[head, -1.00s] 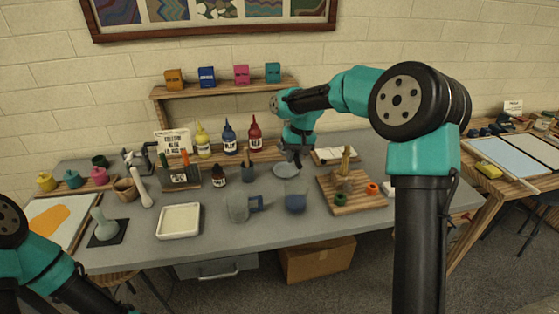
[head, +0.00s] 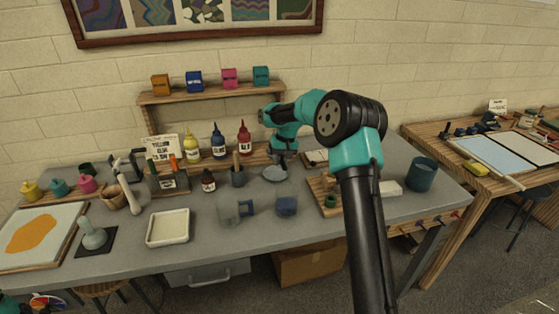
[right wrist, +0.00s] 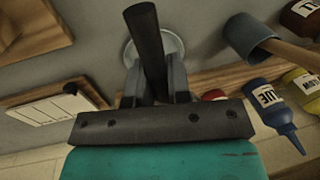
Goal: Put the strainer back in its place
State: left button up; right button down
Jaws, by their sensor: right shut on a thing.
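My right gripper (head: 284,160) is low over the back of the grey table, in front of the red bottle. In the right wrist view it (right wrist: 155,98) is shut on the strainer's dark handle (right wrist: 147,40), a thick bar between its fingers. A pale round piece (head: 275,174) lies below the jaws; it shows behind the handle in the right wrist view (right wrist: 172,45). I cannot tell whether it is the strainer's bowl or a separate dish. My left gripper is out of view.
A pot with a brush (head: 238,177) and a dark bottle (head: 209,181) stand left of the right gripper. Yellow, blue and red bottles (head: 244,138) stand behind. A jug (head: 229,211), a blue cup (head: 287,206) and a white tray (head: 168,228) are in front.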

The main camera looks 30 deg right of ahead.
jog(key=shift+f, duration=0.15)
jog(key=shift+f, duration=4.05)
jog(key=c, duration=1)
grip_release()
jog(key=shift+a+f, duration=0.1)
jog(key=shift+f, duration=0.15)
jog(key=shift+s, duration=0.1)
jog(key=d+r, duration=0.1)
jog(key=r, duration=0.5)
jog(key=d+r, duration=0.1)
jog(key=r, duration=0.5)
jog(key=d+r, duration=0.1)
jog(key=r, duration=0.4)
jog(key=shift+s+r, duration=0.4)
